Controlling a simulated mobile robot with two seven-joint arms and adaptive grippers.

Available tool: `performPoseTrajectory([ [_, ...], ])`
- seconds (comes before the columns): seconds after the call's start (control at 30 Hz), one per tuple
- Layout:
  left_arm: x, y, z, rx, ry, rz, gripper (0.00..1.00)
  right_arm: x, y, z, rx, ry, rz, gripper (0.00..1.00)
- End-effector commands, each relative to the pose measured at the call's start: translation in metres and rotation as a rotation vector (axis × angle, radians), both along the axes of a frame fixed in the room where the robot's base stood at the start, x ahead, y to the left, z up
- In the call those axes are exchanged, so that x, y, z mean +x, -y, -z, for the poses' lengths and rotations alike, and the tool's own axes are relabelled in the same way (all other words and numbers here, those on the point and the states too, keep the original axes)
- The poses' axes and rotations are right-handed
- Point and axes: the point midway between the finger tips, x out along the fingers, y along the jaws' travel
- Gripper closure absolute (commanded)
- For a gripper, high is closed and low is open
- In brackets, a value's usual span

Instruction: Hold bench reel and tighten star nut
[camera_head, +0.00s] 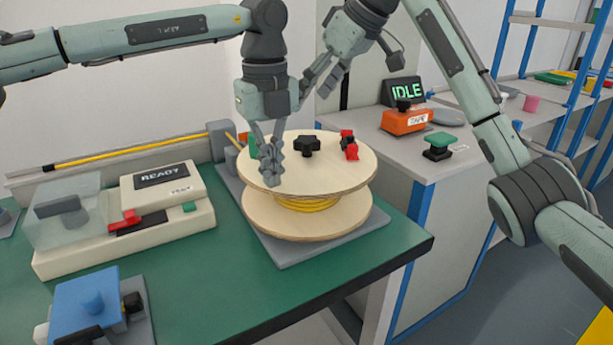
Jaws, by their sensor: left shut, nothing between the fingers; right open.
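The bench reel (345,187) has two pale wooden flanges with yellow cable wound between them. It sits on a grey base plate (297,249) at the right end of the green bench. A black star nut (306,146) is at the middle of the top flange. My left gripper (270,176) points down over the left part of the top flange, shut with nothing in it. I cannot tell whether its fingertips touch the flange. My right gripper (307,92) is open and empty, above and behind the reel, apart from the star nut.
A red clamp-like part (349,145) is on the top flange. A cream tester marked READY (165,205) and a blue device (90,300) stand on the bench. A grey counter at right holds an orange tape box (408,120) and a green-topped button (439,140).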

Motion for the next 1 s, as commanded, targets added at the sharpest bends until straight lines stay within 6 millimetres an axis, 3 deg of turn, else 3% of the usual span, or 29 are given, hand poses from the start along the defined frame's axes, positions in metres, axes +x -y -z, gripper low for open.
performPoseTrajectory([
  [0.07, 0.0, 0.0, 0.002, 0.005, -0.006, -0.001, 1.0, 0.0, 0.0, -0.001, 0.0, 0.0, 0.0, 0.33],
  [0.7, 0.0, 0.0, -0.052, 0.002, -0.002, -0.001, 1.0, 0.0, 0.0, -0.006, 0.0, 0.0, 0.0, 0.33],
  [1.0, -0.001, 0.0, -0.058, 0.002, -0.003, -0.001, 1.0, 0.0, 0.0, -0.006, 0.0, 0.0, 0.0, 0.33],
])
